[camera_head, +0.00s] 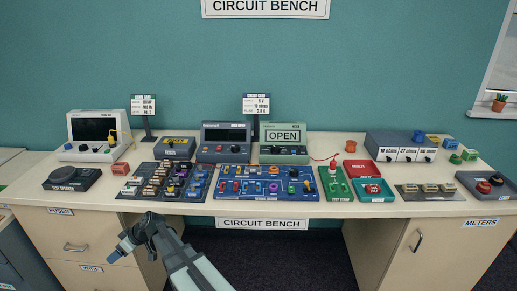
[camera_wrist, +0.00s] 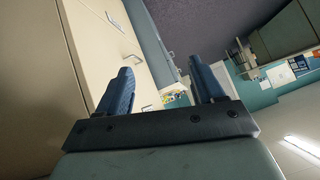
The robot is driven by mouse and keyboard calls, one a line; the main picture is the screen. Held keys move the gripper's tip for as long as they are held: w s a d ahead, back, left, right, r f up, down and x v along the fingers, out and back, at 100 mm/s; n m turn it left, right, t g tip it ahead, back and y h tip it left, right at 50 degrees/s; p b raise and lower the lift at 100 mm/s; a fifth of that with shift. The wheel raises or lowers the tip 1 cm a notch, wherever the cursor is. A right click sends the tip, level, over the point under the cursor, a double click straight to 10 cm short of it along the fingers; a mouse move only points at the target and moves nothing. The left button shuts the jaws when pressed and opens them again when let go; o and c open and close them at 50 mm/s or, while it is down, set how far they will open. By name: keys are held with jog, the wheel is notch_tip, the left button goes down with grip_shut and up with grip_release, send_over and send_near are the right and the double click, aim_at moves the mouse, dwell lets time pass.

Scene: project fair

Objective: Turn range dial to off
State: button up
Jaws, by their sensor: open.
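A green bench meter (camera_head: 284,143) stands at the back middle of the table, its screen reading OPEN. Small controls show on its lower front, probably including the range dial, but the dial's setting is too small to read. My gripper (camera_head: 119,246) is low at the front left, in front of the cabinet drawers and below the tabletop, well away from the meter. In the wrist view its two blue fingers (camera_wrist: 161,68) are spread apart with nothing between them. That view looks along the cabinet front and the meter cannot be made out there.
A dark power unit (camera_head: 225,142) stands left of the meter. A blue circuit board (camera_head: 266,197) and a sorting tray of parts (camera_head: 124,193) lie in front. A green stand with a red-topped part (camera_head: 336,184) is right of the board. The table (camera_head: 185,208) has a narrow bare front edge.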

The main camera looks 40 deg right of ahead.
jog(key=w+r+n+t, duration=0.1)
jog(key=w+r, duration=0.2)
jog(key=r, duration=0.3)
jog(key=w+r+t+y, duration=0.1)
jog(key=w+r, duration=0.1)
jog(key=r, duration=0.3)
jog(key=w+r+n+t, duration=0.1)
jog(key=w+r, duration=0.2)
jog(key=r, duration=0.3)
jog(key=shift+n, duration=0.6)
jog(key=w+d+r, duration=0.1)
jog(key=d, duration=0.1)
jog(key=w+d+r, duration=0.1)
jog(key=d, duration=0.2)
jog(key=w+d+r, duration=0.1)
jog(key=d+r, duration=0.1)
jog(key=shift+d+r, duration=0.1)
jog(key=shift+d, duration=0.15)
jog(key=w+d+r+g+h, duration=0.1)
jog(key=d+g+h, duration=0.15)
jog(key=d, duration=1.55)
jog(key=m+g+h, duration=0.3)
jog(key=g+h, duration=0.3)
jog(key=g, duration=0.1)
send_near(276, 147)
jog(key=shift+t, duration=0.25)
notch_tip(276, 147, down, 8)
jog(key=shift+s+a+f, duration=0.1)
jog(key=shift+s+f, duration=0.05)
jog(key=shift+f, duration=0.1)
